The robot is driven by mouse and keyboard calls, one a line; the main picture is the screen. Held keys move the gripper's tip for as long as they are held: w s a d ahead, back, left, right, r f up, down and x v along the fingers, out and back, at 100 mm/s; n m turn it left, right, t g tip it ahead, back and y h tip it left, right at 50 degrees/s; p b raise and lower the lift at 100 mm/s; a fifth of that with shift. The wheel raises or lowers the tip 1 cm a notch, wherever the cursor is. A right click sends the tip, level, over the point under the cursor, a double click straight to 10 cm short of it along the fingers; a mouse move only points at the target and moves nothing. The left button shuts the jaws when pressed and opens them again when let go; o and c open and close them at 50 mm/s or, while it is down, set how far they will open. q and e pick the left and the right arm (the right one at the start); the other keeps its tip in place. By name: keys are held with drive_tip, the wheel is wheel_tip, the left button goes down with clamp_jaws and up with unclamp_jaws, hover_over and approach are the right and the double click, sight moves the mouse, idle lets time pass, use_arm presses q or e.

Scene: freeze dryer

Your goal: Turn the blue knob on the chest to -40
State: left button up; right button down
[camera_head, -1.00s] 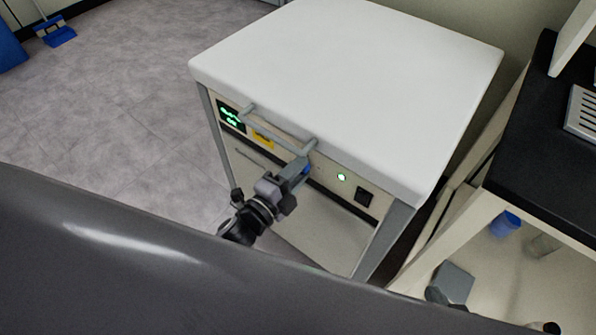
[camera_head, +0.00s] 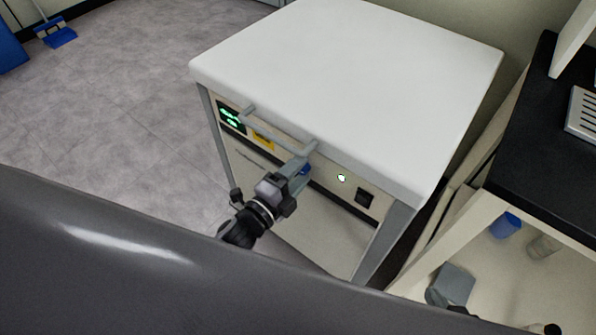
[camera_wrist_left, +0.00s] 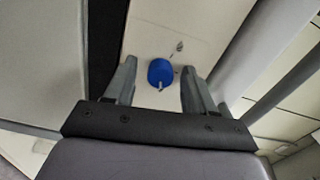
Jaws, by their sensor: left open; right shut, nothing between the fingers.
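The blue knob (camera_wrist_left: 161,72) is on the pale front panel of the white-topped chest (camera_head: 345,75). In the left wrist view it sits between the spread fingers of my left gripper (camera_wrist_left: 156,85), apart from both, with a light pointer mark at its lower edge. In the head view the knob (camera_head: 304,169) is partly hidden by my open left gripper (camera_head: 298,175), beneath the handle's right end. Scale numbers cannot be read.
A grey bar handle (camera_head: 280,132) juts out just above the knob.

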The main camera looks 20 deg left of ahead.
use_arm(q)
drive_tip(key=v, duration=0.7)
drive_tip(key=shift+p, duration=0.35)
drive_tip(key=s+a+f+n+g+y, duration=0.25)
drive_tip(key=s+n, duration=0.25)
drive_tip(key=n, duration=0.4)
drive_tip(key=s+a+f+n+g+y, duration=0.1)
drive_tip(key=s+n+g, duration=0.35)
drive_tip(key=n, duration=0.45)
wheel_tip(320, 180, up, 13)
drive_tip(key=s+p, duration=0.1)
drive_tip(key=p, duration=1.5)
drive_tip(key=shift+s+a+r+p, duration=0.2)
drive_tip(key=shift+a+r+p, duration=0.05)
drive_tip(key=shift+a+p, duration=0.15)
drive_tip(key=shift+y, duration=0.25)
